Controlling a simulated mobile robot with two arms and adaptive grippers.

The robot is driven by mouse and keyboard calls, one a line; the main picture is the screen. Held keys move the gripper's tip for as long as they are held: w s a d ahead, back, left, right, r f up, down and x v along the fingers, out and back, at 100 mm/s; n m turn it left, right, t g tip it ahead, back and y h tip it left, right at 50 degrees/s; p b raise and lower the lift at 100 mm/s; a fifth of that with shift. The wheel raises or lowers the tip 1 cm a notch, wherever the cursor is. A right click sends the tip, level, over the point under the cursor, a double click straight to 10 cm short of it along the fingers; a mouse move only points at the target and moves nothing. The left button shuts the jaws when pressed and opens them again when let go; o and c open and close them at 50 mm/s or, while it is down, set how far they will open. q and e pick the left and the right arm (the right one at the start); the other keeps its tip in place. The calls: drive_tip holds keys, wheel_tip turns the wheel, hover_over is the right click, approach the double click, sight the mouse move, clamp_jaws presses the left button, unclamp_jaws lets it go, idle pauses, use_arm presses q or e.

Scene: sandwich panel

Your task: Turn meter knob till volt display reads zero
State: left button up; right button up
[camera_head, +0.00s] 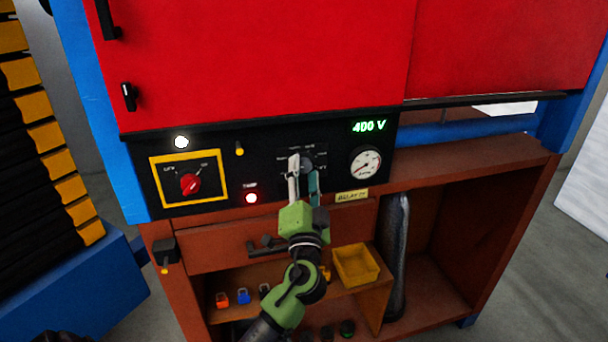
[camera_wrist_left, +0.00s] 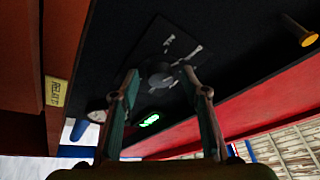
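The black panel (camera_head: 228,160) carries a dark round meter knob (camera_head: 307,160) with printed marks around it. The knob also shows in the left wrist view (camera_wrist_left: 159,74). My right gripper is not in view.
A round gauge (camera_head: 365,164) sits right of the knob. Below are a drawer (camera_head: 215,250), a shelf and a yellow bin (camera_head: 356,265). Red doors (camera_head: 260,60) are above.

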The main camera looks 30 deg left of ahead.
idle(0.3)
use_arm(q)
drive_tip(key=v, duration=1.2)
drive_tip(key=w+d+f+m+g+h, duration=0.1)
drive_tip(key=d+f+m+g+h, duration=0.15)
drive_tip(key=f, duration=1.35)
drive_tip(key=d+f+m+g+h, duration=0.1)
drive_tip(key=d+f+g+h, duration=0.2)
drive_tip(key=f, duration=1.4)
drive_tip(key=s+d+f+g+h, duration=0.1)
drive_tip(key=s+f+g+h, duration=0.1)
drive_tip(key=s+f, duration=0.6)
drive_tip(key=s+f+g+h, duration=0.2)
drive_tip(key=s+f, duration=0.1)
drive_tip(key=f, duration=0.9)
drive_tip(key=s+f+n+g+h, duration=0.1)
drive_tip(key=s+f+g, duration=0.1)
drive_tip(key=s+f, duration=0.4)
drive_tip(key=s+d+f+n+g, duration=0.1)
drive_tip(key=s+f, duration=0.5)
drive_tip(key=s, duration=0.9)
drive_tip(key=s+f+n+g+h, duration=0.1)
drive_tip(key=s+f+g, duration=0.3)
drive_tip(key=s, duration=0.7)
wheel_tip(320, 180, down, 2)
drive_tip(key=shift+s+d+f+n+h+b, duration=0.15)
drive_tip(key=shift+s+d+n+h+b, duration=0.2)
drive_tip(key=shift+n, duration=0.5)
